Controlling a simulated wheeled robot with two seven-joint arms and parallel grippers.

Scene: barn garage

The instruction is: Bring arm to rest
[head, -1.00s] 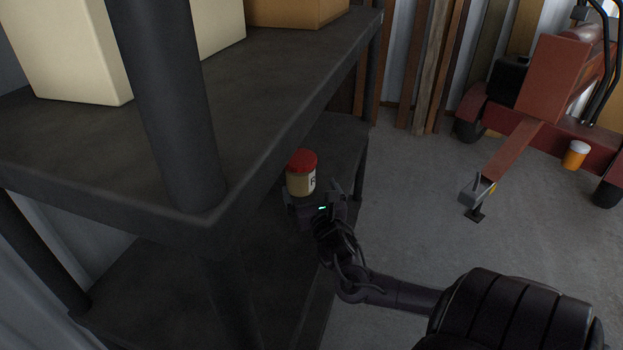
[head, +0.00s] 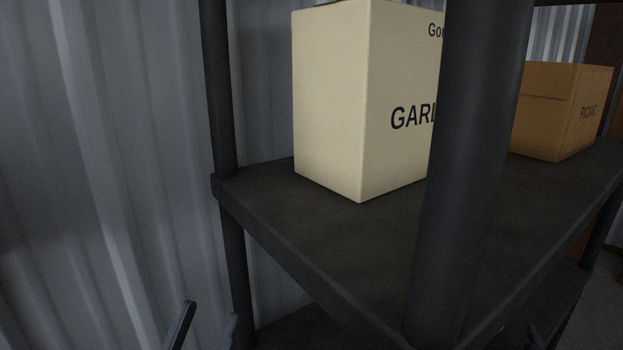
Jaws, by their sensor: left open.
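My left gripper (head: 210,318) shows only by its two dark fingertips at the bottom edge of the head view, left of the shelf. The fingers stand apart with nothing seen between them, so it is open. A dark tip at the bottom edge (head: 534,338), right of the near post, looks like part of my right gripper. Too little of it shows to tell its jaws. The jar with the red lid cannot be made out.
A dark shelf unit (head: 285,222) fills the middle and right, with a thick near post (head: 470,170). On it stand a tall cream box (head: 335,110) and a brown box (head: 550,115) marked PICNIC. A corrugated metal wall (head: 100,150) lies behind at left.

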